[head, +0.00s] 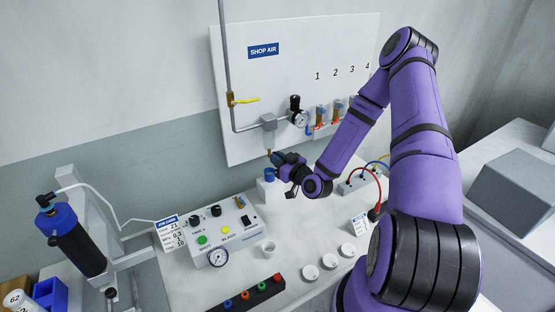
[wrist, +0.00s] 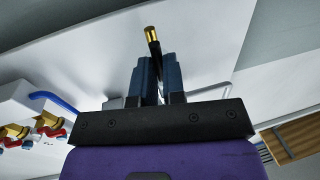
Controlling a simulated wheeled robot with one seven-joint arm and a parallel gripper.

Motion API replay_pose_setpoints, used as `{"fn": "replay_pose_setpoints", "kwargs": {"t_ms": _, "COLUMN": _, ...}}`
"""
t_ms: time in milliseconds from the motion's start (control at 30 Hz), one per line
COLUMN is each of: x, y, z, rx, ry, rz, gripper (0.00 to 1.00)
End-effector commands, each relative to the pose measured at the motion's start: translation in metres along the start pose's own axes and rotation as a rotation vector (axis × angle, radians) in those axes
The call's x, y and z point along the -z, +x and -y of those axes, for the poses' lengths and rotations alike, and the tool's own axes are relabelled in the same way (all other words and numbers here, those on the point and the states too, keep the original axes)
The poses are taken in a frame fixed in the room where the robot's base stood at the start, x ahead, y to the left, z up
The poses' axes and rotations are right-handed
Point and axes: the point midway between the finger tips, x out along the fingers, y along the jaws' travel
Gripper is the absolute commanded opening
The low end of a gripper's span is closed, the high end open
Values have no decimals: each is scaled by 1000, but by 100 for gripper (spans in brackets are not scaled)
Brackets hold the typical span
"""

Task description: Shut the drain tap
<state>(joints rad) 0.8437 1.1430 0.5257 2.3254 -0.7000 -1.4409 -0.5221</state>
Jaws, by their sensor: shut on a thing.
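The drain tap (head: 269,151) is a small brass piece under the grey filter unit (head: 268,122) on the white wall panel. My gripper (head: 276,158) reaches in from the right, just below the filter unit, with its fingertips at the tap. In the wrist view, my gripper (wrist: 158,68) has its two blue-grey fingers close together around a thin dark stem with a brass end (wrist: 151,34). This looks like the tap, and the gripper is shut on it. The fingers hide part of it, and I cannot tell whether the tap is open or shut.
A pressure gauge (head: 300,119) and a row of fittings are on the panel to the right. A yellow-handled valve (head: 243,100) is on the pipe. A control box (head: 218,232) stands on the bench in front.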

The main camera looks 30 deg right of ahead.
Motion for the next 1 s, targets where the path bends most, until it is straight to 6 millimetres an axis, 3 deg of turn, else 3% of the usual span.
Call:
{"fn": "replay_pose_setpoints", "kwargs": {"t_ms": 367, "x": -1, "y": -1, "z": -1, "rx": -1, "ry": 148, "rz": -29, "gripper": 0}}
{"fn": "replay_pose_setpoints", "kwargs": {"t_ms": 1000, "x": -4, "y": -1, "z": -3, "rx": -2, "ry": 730, "rz": -145, "gripper": 0}}
